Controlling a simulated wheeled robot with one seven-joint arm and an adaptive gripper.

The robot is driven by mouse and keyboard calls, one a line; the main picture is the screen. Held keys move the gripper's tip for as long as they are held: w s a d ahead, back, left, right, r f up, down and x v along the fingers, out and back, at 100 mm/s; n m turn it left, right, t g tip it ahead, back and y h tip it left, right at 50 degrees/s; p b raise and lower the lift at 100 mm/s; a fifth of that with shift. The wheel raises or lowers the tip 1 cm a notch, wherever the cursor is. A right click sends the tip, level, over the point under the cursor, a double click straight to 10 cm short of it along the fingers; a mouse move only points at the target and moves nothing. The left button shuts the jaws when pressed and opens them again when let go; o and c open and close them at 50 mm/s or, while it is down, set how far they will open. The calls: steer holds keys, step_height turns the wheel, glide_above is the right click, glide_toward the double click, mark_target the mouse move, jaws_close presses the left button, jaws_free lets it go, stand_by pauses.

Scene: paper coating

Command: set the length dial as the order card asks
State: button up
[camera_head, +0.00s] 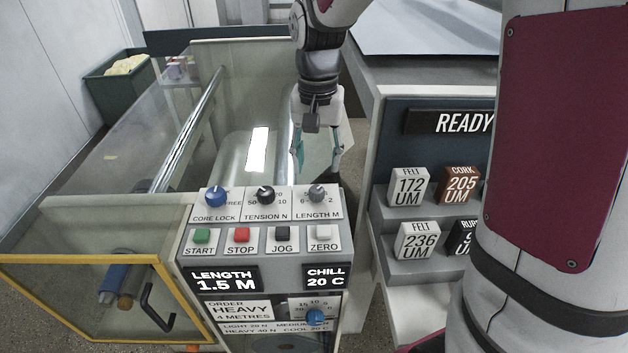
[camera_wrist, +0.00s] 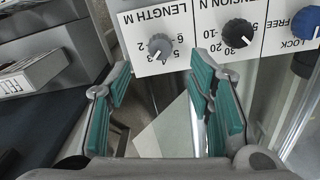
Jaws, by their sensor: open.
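The length dial (camera_head: 317,194) is a small grey knob at the right end of the panel's top row, labelled LENGTH M. It shows upside down in the wrist view (camera_wrist: 160,46), where a white pointer mark is visible; its exact setting is hard to read. The order card (camera_head: 243,310) reads HEAVY, 4 METRES. The length display (camera_head: 222,282) reads 1.5 M. My gripper (camera_head: 318,172) is open and empty, pointing down just behind the panel near the length dial. In the wrist view its teal-padded fingers (camera_wrist: 160,95) are spread, with the dial ahead between them and apart from them.
The tension knob (camera_head: 265,194) and blue core lock knob (camera_head: 215,196) stand left of the dial. Start, stop, jog and zero buttons (camera_head: 324,233) lie just below. A rack of labelled blocks (camera_head: 408,187) stands at right. A clear-walled machine bay (camera_head: 110,165) lies at left.

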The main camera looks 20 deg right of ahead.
mark_target(317, 189)
step_height(317, 189, down, 8)
steer(key=shift+r, duration=0.2)
jaws_close()
